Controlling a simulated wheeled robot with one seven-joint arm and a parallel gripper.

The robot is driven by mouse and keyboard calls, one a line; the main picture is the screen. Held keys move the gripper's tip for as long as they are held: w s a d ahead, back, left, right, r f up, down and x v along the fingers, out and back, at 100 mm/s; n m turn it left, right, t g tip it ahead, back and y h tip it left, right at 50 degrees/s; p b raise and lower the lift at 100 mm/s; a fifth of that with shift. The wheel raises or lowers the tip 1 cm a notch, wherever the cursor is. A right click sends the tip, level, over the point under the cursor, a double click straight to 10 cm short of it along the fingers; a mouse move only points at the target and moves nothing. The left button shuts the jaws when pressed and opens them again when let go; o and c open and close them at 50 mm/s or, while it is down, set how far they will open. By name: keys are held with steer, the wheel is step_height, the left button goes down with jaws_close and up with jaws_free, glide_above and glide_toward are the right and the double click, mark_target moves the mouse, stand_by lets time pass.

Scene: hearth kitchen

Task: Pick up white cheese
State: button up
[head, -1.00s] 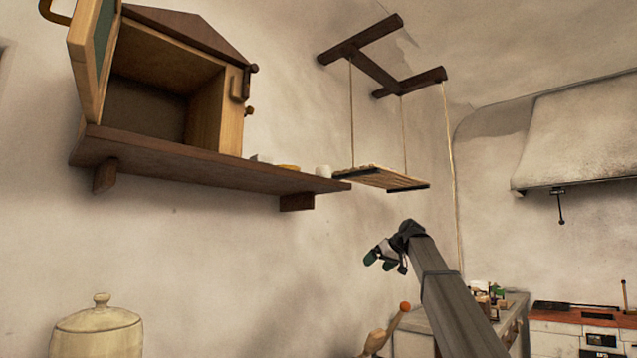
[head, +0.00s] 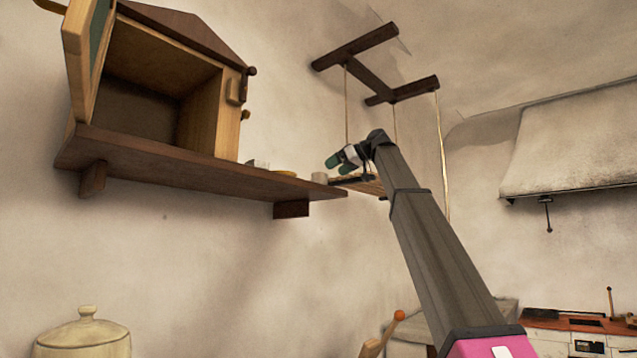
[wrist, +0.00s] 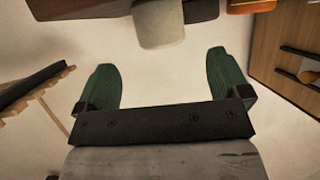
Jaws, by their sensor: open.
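Three small items sit on the brown wall shelf (head: 190,168) in the head view. They are a whitish piece (head: 258,163), a flat yellow piece (head: 283,172) and a pale rounded block (head: 319,178) at the right end. I cannot tell for sure which is the white cheese. My gripper (head: 339,164) is raised just above and right of the pale block in that view. In the wrist view, my gripper (wrist: 160,85) has its green fingers wide apart and empty. A pale rounded block (wrist: 160,24) shows beyond and between the fingertips, not touching them.
An open wooden cabinet (head: 150,100) stands on the shelf, its door swung left. A slatted board (head: 365,186) hangs on ropes behind my arm, close to the shelf end. A lidded pot (head: 85,335) is below left. A range hood (head: 570,150) is at right.

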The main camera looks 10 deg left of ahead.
mark_target(319, 178)
steer(key=x, duration=0.8)
steer(key=shift+w+a, duration=0.2)
steer(key=shift+a, duration=0.15)
steer(key=c, duration=1.1)
